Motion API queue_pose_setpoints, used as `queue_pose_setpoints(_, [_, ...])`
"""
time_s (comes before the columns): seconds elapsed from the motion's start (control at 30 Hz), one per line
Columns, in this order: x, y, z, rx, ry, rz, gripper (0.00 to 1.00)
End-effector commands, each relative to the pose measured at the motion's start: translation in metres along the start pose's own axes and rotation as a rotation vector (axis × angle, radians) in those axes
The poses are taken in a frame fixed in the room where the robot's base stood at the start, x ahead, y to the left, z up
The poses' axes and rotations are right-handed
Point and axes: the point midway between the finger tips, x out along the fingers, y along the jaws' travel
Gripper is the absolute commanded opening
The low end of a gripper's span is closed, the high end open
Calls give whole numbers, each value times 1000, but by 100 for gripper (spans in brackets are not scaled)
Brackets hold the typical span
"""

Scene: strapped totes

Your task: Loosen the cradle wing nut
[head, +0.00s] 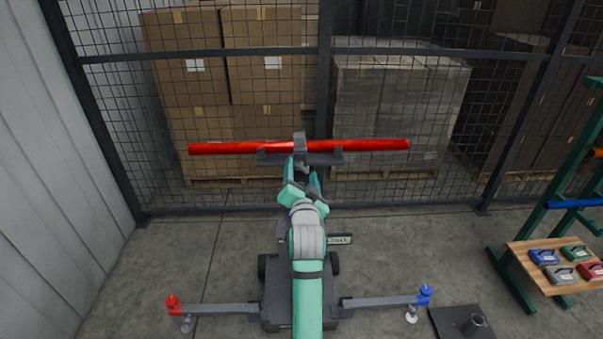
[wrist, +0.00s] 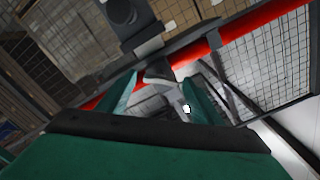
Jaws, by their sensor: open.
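A red bar (head: 375,145) lies level across a dark grey cradle (head: 330,158), with a grey clamp piece over its middle. The bar also crosses the wrist view (wrist: 265,14) at a slant. My gripper (head: 303,172) is just below and in front of the cradle's middle. In the wrist view its two teal fingers (wrist: 160,84) are apart. A small grey piece (wrist: 158,73) shows between or just beyond the fingertips; it may be the wing nut, but its wings are not clear. I cannot tell whether the fingers touch it. In the head view my arm hides that spot.
A mesh fence (head: 325,53) with boxes (head: 190,80) behind it stands at the back. A green rack (head: 520,255) with a wooden shelf holding several small cases stands at right. A dark plate (head: 450,322) with a short tube lies at front right. Floor is clear at left.

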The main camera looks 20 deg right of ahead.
Motion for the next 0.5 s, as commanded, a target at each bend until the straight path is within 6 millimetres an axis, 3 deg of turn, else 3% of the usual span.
queue_pose_setpoints(0.27, [2,0,0,0,1,0,59])
queue_pose_setpoints(0.43, [2,0,0,0,0,0,24])
queue_pose_setpoints(0.5, [2,0,0,0,0,0,18])
